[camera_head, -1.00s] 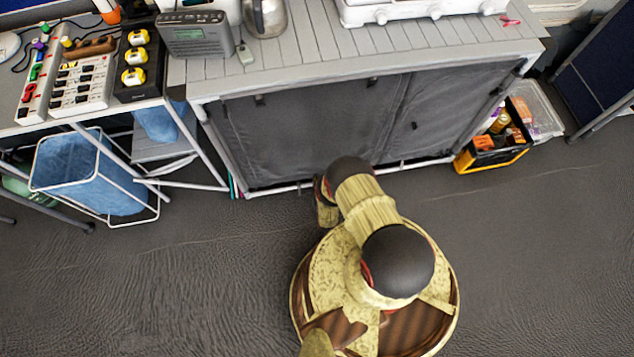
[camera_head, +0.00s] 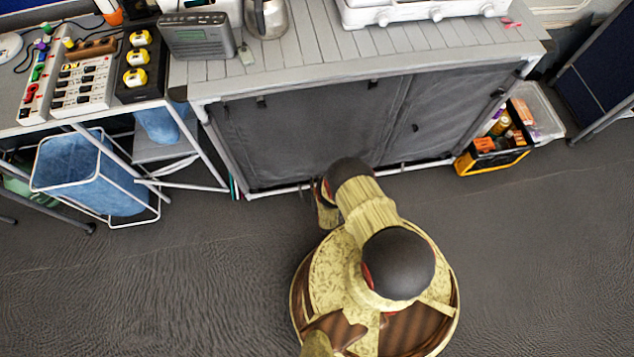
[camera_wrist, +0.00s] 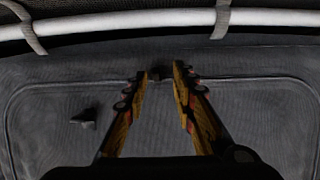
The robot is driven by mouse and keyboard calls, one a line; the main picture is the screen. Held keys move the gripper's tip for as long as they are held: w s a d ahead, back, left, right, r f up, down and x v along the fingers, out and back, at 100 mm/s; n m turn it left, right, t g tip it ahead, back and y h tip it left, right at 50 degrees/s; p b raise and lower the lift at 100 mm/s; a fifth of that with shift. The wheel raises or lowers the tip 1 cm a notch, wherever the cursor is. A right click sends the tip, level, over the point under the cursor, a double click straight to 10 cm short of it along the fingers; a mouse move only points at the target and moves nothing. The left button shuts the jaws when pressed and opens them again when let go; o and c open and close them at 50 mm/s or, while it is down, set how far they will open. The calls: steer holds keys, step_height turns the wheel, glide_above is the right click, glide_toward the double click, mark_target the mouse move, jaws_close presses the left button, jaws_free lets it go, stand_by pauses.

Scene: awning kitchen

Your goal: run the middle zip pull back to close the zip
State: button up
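The grey fabric cabinet front (camera_head: 310,130) hangs below the counter, with a zip seam across it. It also fills the wrist view (camera_wrist: 250,125), where the seam runs as a curved outline. A small dark pull (camera_wrist: 158,72) shows between my fingertips; I cannot tell whether they touch it. Another dark pull (camera_wrist: 85,118) stands out from the fabric to the left. My gripper (camera_wrist: 162,74) points at the fabric with a gap between its fingers. Small dark tabs (camera_head: 414,127) show on the cabinet front there.
A white bar (camera_wrist: 130,22) with straps crosses the top of the wrist view. The counter (camera_head: 320,45) overhangs the cabinet. A black and yellow toolbox (camera_head: 492,160) stands right of it, and a blue laundry basket (camera_head: 95,180) left. The floor in front is clear.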

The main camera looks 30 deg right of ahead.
steer(key=shift+r, duration=5)
